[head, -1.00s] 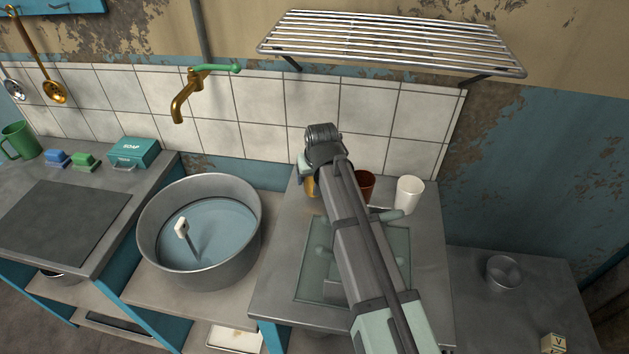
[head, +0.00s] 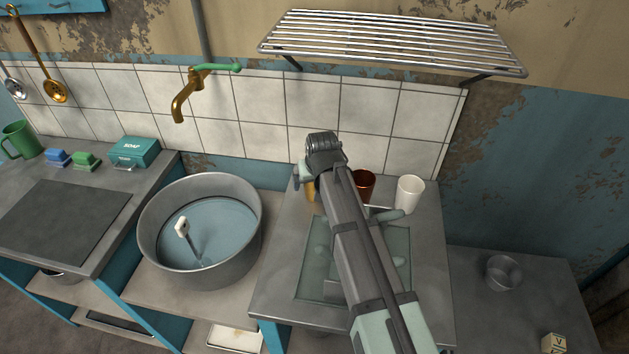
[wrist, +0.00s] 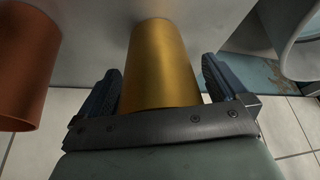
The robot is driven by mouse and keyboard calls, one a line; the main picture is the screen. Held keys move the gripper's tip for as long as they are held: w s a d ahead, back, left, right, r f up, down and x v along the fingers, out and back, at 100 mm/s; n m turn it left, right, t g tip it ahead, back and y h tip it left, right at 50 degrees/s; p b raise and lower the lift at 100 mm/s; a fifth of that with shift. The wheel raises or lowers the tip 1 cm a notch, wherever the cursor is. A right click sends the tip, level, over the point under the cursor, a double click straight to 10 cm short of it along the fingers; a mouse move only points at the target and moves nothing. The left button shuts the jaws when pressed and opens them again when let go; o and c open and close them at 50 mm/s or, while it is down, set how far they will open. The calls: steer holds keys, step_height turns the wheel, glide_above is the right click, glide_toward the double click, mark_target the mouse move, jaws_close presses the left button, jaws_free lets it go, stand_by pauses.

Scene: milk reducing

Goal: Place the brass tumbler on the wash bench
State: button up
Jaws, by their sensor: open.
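The brass tumbler (head: 310,188) stands on the grey metal counter (head: 280,285), left of a brown cup (head: 364,184). My arm hides most of it in the head view. In the wrist view the brass tumbler (wrist: 160,45) sits between the two fingers of my gripper (wrist: 161,68). The fingers are open, with a visible gap on each side of it. The lower bench under the tap, likely the wash bench (head: 165,300), carries a big round metal basin (head: 150,235) of water.
A white cup (head: 409,193) stands right of the brown cup. A glass-like panel (head: 312,270) lies under my arm. A wire rack (head: 395,45) hangs above, and a brass tap (head: 183,100) above the basin. The bench has bare wood in front of the basin.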

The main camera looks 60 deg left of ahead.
steer(key=v, duration=1.2)
steer(key=shift+r, duration=0.15)
